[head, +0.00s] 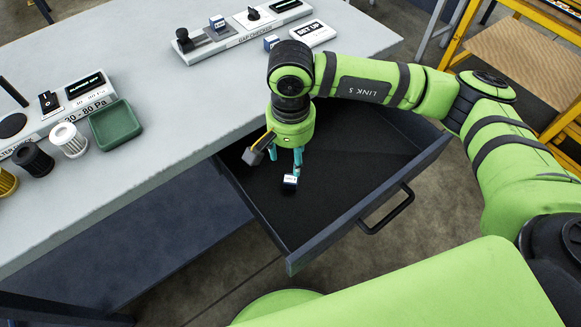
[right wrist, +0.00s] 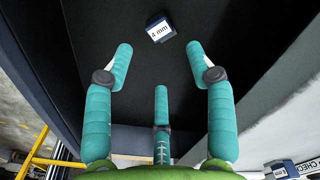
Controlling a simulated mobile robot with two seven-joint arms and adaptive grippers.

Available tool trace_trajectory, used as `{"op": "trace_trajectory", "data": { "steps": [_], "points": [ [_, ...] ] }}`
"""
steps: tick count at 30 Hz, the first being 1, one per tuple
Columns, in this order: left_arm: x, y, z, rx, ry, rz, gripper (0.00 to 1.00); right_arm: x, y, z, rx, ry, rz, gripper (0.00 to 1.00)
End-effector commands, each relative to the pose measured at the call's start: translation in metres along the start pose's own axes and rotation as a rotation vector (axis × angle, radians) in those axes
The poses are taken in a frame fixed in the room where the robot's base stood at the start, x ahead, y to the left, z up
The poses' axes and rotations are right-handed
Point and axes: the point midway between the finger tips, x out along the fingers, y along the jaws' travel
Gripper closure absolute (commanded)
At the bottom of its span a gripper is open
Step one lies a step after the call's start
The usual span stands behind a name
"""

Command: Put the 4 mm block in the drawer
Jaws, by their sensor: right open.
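The drawer (head: 345,222) is pulled out from under the grey bench top. The small blue block (head: 290,181) with a white label is inside the drawer's outline, over its dark floor; the right wrist view reads "4 mm" on the block (right wrist: 160,31). My right gripper (head: 285,158) points down into the drawer, with its teal fingers close to the block in the head view. In the right wrist view the fingers (right wrist: 160,62) are spread, and the block is apart from them, beyond their tips. My left gripper is not in view.
On the bench stand the gap checker (head: 220,40) with a block on it, another small block (head: 271,42), a SET UP sign (head: 312,33), a green tray (head: 115,125) and several filters. A yellow-framed stand (head: 520,60) is at the right. The drawer handle (head: 388,210) sticks out in front.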

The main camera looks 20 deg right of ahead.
Motion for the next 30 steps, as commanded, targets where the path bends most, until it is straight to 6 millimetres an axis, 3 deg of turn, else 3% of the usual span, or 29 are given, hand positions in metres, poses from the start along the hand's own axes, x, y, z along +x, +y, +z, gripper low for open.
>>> {"op": "trace_trajectory", "data": {
  "steps": [3, 9, 30],
  "points": [
    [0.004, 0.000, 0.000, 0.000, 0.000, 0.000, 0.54, -0.017, 0.000, -0.001, -0.001, 0.003, -0.001, 0.44],
    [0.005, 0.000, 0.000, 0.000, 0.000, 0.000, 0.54, -0.030, 0.000, 0.000, -0.001, 0.000, 0.001, 0.44],
    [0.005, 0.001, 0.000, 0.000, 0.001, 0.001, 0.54, -0.030, 0.000, 0.000, -0.001, -0.001, 0.001, 0.44]
  ]
}}
